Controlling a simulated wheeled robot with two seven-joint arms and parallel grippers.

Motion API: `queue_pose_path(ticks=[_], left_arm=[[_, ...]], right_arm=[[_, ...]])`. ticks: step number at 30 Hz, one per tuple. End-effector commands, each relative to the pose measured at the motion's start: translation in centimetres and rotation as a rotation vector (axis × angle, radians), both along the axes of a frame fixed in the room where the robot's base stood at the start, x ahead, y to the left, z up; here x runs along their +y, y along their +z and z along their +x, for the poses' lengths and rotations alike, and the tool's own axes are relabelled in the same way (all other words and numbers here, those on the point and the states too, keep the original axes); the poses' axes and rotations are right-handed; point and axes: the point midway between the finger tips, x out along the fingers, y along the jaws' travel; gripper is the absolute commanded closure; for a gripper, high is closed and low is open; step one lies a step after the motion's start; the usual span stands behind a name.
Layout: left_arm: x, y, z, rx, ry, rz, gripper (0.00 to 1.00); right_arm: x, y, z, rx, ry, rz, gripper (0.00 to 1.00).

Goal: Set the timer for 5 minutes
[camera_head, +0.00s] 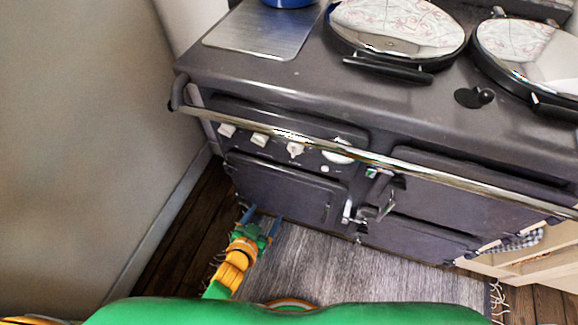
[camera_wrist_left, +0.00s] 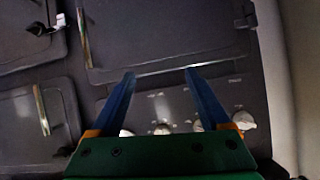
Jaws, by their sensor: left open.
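A large round white dial (camera_head: 338,152), which looks like the timer, sits on the dark range's front panel, right of three smaller white knobs (camera_head: 259,140). Its markings are too small to read. My left gripper (camera_head: 262,214) is open and empty, low in front of the range, below the knob panel and apart from the dial. In the left wrist view, the open blue fingers (camera_wrist_left: 160,73) show against the range front, with white knobs (camera_wrist_left: 243,119) near the finger bases. The dial cannot be clearly told there. My right gripper is not in view.
A metal rail (camera_head: 300,136) runs across the range front, above the controls. Oven doors (camera_head: 285,190) with handles lie below. Lidded hotplates (camera_head: 398,28) are on top. A wall (camera_head: 80,130) stands at left, and a grey rug (camera_head: 320,265) covers the floor.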

Motion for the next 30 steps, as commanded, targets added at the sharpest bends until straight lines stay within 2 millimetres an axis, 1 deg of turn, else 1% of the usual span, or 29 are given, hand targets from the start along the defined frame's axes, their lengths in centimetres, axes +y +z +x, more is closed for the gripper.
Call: queue_pose_path(ticks=[1,2,3,5,6,9,11,13,18,21,24,30], left_arm=[[-0.9,0.5,1.5,-0.082,-0.014,-0.018,0.20],[-1.4,1.7,2.4,-0.134,-0.023,-0.030,0.20],[-2.1,3.3,3.4,-0.205,-0.036,-0.045,0.20],[-3.0,5.8,4.6,-0.306,-0.055,-0.066,0.20],[-3.5,7.5,5.1,-0.369,-0.067,-0.080,0.20],[-4.4,10.8,5.9,-0.485,-0.087,-0.100,0.20],[-4.7,11.9,6.4,-0.515,-0.093,-0.106,0.20],[-5.2,12.3,7.5,-0.522,-0.095,-0.107,0.20],[-6.5,12.2,10.7,-0.518,-0.094,-0.106,0.20],[-6.9,12.1,12.0,-0.515,-0.093,-0.106,0.20],[-7.1,12.2,12.5,-0.513,-0.093,-0.106,0.20],[-7.1,12.2,12.5,-0.512,-0.092,-0.105,0.20]], right_arm=[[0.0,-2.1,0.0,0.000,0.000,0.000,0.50],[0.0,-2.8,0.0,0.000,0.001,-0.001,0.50],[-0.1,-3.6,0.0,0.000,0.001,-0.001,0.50],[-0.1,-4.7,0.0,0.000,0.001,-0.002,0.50],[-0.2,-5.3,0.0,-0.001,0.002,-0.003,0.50],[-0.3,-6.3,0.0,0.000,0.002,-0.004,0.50],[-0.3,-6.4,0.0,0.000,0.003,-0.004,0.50],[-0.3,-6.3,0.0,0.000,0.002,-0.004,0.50],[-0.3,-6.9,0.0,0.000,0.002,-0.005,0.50],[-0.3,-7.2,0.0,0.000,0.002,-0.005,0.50],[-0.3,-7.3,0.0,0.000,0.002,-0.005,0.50],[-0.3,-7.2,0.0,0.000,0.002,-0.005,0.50]])
